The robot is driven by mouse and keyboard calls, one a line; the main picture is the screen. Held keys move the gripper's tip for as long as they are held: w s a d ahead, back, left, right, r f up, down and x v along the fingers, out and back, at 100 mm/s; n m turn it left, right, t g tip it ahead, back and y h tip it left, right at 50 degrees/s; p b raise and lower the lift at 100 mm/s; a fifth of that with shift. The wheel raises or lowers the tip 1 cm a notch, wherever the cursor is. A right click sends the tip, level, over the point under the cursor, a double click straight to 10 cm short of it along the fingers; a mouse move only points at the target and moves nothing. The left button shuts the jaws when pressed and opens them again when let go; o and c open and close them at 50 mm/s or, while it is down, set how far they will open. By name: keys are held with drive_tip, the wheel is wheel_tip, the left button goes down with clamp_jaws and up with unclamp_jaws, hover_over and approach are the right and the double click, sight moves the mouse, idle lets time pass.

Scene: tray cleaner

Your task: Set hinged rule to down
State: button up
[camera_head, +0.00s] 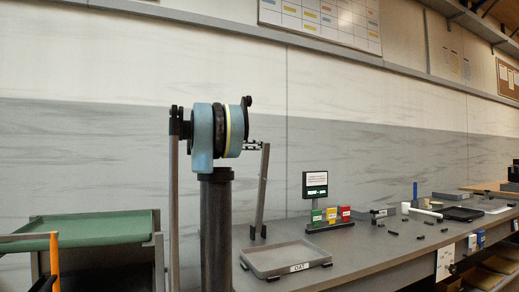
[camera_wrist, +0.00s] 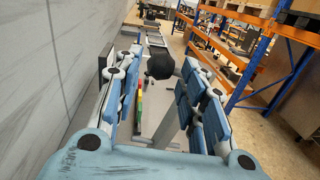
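The hinged rule appears to be the grey bar (camera_head: 262,190) standing nearly upright, slightly tilted, on a black foot at the bench's left end in the head view. In the head view my arm hides most of the gripper; only a small part shows near the bar's top.
A grey labelled tray (camera_head: 284,259) lies on the bench right of the bar's foot. Behind it are a small sign (camera_head: 315,185) and green, yellow and red blocks (camera_head: 331,216). A green tray (camera_head: 95,229) is at left. Orange-and-blue shelving (camera_wrist: 255,55) is at right in the wrist view.

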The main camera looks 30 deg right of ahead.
sight(261, 145)
drive_tip(key=shift+s+d, duration=0.2)
drive_tip(key=shift+d, duration=0.8)
drive_tip(key=shift+s+d, duration=0.15)
drive_tip(key=shift+d, duration=0.85)
clamp_jaws()
drive_tip(key=shift+s, duration=0.1)
